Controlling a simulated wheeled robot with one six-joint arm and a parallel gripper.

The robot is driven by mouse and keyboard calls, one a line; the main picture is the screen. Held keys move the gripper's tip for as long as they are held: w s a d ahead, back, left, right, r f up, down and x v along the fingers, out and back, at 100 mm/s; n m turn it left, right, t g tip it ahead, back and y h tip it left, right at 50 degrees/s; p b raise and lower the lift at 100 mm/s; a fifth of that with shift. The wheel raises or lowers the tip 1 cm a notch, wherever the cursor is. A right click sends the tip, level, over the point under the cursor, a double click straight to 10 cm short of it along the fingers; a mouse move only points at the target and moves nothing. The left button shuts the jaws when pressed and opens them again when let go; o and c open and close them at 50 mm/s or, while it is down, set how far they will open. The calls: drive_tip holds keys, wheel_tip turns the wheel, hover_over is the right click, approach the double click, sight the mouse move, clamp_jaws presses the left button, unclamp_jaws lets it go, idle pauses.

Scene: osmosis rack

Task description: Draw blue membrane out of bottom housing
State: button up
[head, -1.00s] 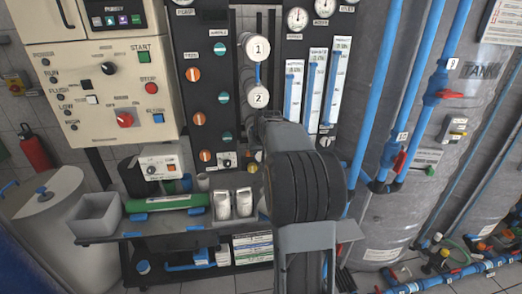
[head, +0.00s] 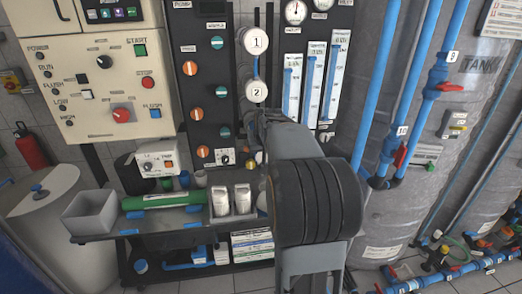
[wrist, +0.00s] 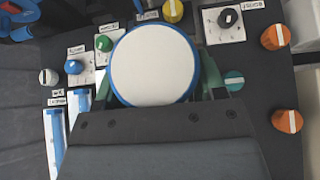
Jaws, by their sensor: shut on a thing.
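A round white end face with a blue rim, which I take to be the end of the blue membrane (wrist: 153,66), fills the middle of the wrist view. My gripper (wrist: 157,78) is shut on it, with a green finger showing at each side. The body of the membrane behind the face is hidden, so I cannot tell how far it sits in a housing. In the head view my wrist and arm cover the gripper and the bottom housing. The white caps of housing 1 (head: 255,41) and housing 2 (head: 257,90) show above my wrist.
The panel carries knobs, including an orange one (wrist: 287,121), close around my gripper. Flow meters (head: 315,85) stand right of the housings. Blue pipes (head: 405,110) rise at right.

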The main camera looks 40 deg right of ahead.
drive_tip(key=shift+s+a+b, duration=0.4)
drive_tip(key=shift+s+b, duration=0.05)
drive_tip(key=shift+s, duration=0.4)
drive_tip(key=shift+s+a+b, duration=0.4)
drive_tip(key=shift+s+b, duration=0.1)
drive_tip(key=shift+s, duration=0.4)
drive_tip(key=shift+s+a+b, duration=0.4)
drive_tip(key=shift+s+b, duration=0.05)
drive_tip(key=shift+s, duration=0.4)
drive_tip(key=o, duration=1.2)
drive_tip(key=shift+s+a, duration=0.1)
drive_tip(key=v, duration=1.4)
drive_tip(key=shift+p, duration=0.35)
